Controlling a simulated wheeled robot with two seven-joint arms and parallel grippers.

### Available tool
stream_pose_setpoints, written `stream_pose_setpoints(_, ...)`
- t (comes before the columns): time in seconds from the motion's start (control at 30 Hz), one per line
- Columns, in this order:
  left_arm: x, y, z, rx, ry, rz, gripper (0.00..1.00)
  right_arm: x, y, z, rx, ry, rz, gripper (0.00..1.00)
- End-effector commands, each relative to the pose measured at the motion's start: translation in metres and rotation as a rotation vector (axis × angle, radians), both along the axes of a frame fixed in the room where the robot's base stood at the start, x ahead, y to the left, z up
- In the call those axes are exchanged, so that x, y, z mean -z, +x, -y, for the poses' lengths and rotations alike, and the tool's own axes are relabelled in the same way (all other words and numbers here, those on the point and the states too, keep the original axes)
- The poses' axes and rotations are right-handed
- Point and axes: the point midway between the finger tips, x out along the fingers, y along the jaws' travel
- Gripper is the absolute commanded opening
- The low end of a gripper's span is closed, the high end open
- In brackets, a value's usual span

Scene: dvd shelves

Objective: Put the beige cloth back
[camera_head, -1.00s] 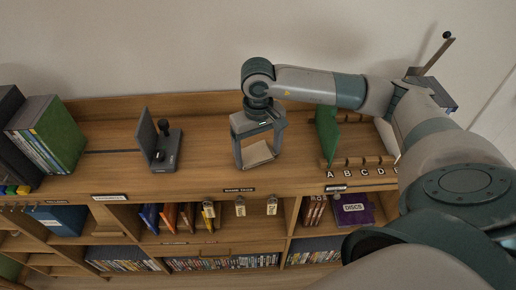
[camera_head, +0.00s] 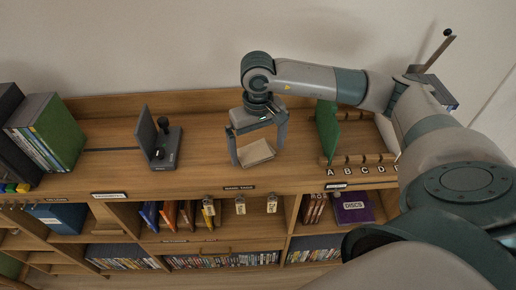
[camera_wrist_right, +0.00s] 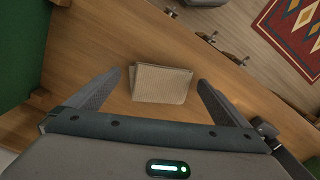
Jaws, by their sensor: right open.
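The beige cloth (camera_head: 256,152) is a small folded piece lying flat on the wooden shelf top, behind the row of hanging tags. It also shows in the right wrist view (camera_wrist_right: 162,84). My right gripper (camera_head: 257,160) is over the cloth, pointing down, with its fingers apart on either side of it. In the right wrist view the fingertips (camera_wrist_right: 160,84) stand clear of the cloth's left and right edges, with nothing held. My left gripper is not in view.
A dark stand (camera_head: 160,145) stands left of the cloth. A green divider (camera_head: 328,130) and lettered slots (camera_head: 362,160) are to the right. Upright cases (camera_head: 48,132) fill the far left. Tags (camera_head: 240,205) hang along the front edge.

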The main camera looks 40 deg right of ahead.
Motion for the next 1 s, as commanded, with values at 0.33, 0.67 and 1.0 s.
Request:
stream_pose_setpoints(0.33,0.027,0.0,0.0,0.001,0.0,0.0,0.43,-0.05,0.002,0.0,-0.002,0.0,0.006,1.0)
stream_pose_setpoints(0.67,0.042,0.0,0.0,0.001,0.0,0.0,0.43,-0.099,0.001,0.0,0.0,0.001,0.003,1.0)
stream_pose_setpoints(1.0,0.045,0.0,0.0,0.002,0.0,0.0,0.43,-0.113,0.0,0.0,-0.001,0.0,0.001,1.0)
